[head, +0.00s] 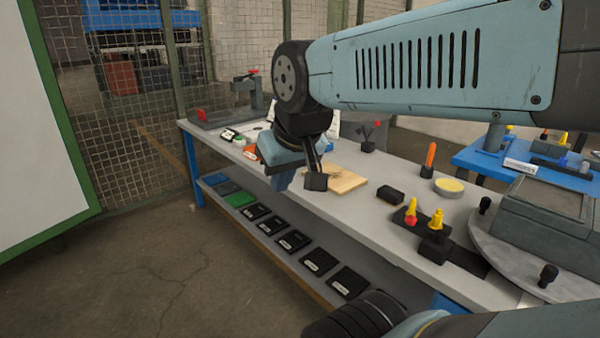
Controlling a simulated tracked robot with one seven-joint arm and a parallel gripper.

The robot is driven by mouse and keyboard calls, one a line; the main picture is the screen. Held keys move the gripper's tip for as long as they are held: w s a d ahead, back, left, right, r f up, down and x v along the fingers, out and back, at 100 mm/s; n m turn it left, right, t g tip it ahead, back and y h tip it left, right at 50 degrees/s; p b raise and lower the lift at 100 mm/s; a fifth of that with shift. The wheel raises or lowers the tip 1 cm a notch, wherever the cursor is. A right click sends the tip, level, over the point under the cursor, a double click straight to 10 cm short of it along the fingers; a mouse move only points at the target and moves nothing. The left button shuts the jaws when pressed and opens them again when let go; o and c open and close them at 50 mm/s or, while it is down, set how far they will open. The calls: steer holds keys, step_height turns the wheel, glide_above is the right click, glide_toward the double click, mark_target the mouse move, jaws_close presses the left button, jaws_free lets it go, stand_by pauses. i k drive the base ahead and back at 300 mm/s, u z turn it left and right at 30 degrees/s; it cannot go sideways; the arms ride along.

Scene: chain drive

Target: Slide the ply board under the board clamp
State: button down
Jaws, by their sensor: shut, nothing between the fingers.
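The ply board (346,182) is a flat, light wooden piece lying on the grey workbench (385,225). My gripper (314,182) is over the board's left front part and hides some of it. The gripper is shut, with nothing seen in it. I cannot tell whether its tip touches the board. A dark clamp-like device with a red handle (247,88) stands at the bench's far left end; I cannot tell if it is the board clamp.
A black block (390,194), an orange-topped post (430,158), a yellow round pad (448,187) and yellow knobs (436,221) stand right of the board. A lower shelf holds several black trays (294,241). A blue table (490,158) stands behind.

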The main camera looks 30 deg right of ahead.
mark_target(341, 181)
steer(key=z, duration=0.5)
steer(key=i, duration=0.9)
steer(key=z, duration=0.8)
steer(key=k, duration=0.8)
steer(key=z, duration=0.2)
steer(key=i, duration=0.85)
steer(key=u, duration=0.1)
